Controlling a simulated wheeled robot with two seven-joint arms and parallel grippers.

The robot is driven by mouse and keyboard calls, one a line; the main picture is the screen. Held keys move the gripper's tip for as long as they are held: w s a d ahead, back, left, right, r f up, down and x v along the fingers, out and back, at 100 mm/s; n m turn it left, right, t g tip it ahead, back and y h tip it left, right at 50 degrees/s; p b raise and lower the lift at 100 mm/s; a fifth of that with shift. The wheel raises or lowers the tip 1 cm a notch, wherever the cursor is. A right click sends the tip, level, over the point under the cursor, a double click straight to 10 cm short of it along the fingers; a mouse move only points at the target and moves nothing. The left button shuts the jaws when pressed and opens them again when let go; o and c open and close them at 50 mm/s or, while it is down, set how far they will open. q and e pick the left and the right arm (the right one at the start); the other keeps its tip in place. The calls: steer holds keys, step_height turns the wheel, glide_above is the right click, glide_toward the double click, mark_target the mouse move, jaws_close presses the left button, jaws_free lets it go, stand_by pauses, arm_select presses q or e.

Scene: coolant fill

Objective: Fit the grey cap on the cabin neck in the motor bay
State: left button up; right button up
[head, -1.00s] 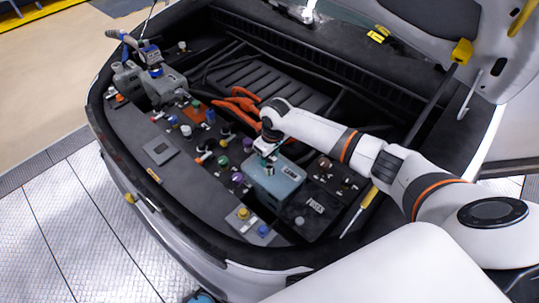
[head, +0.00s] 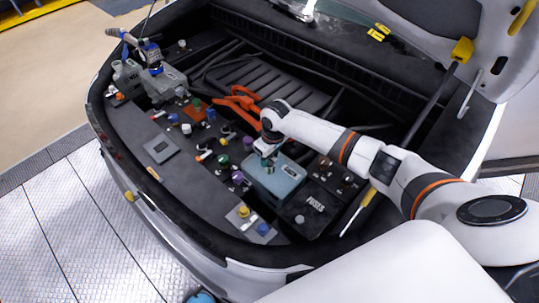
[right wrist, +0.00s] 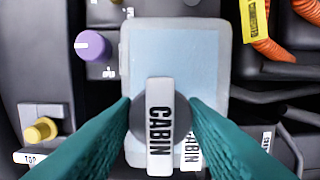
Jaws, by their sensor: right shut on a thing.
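The grey cap (right wrist: 137,122), with a white bar lettered CABIN across its top, is between the teal fingers of my right gripper (right wrist: 160,106). The right gripper is shut on it. In the head view my right gripper (head: 267,161) points down at the grey-blue cabin tank (head: 285,183) at the front right of the motor bay. The tank's pale top (right wrist: 175,55) shows behind the cap in the right wrist view. The cap and fingers hide the neck, so I cannot tell whether the cap touches it. My left gripper is not in view.
A purple cap (right wrist: 93,45) and a yellow cap (right wrist: 41,130) lie left of the tank. Orange cables (head: 237,99) run behind it. The fuse box (head: 312,207) is at its right. Another grey tank (head: 163,84) stands far left. The raised hood is above right.

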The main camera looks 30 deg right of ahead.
mark_target(273, 158)
steer(key=shift+f+b, duration=0.3)
steer(key=shift+f, duration=0.6)
steer(key=o, duration=1.1)
steer(key=r, duration=0.4)
steer(key=s+r+b, duration=0.1)
steer(key=r, duration=0.3)
steer(key=r+b, duration=0.1)
steer(key=r, duration=0.3)
steer(key=shift+s+d, duration=0.2)
steer(key=shift+d, duration=0.05)
steer(key=shift+f, duration=0.1)
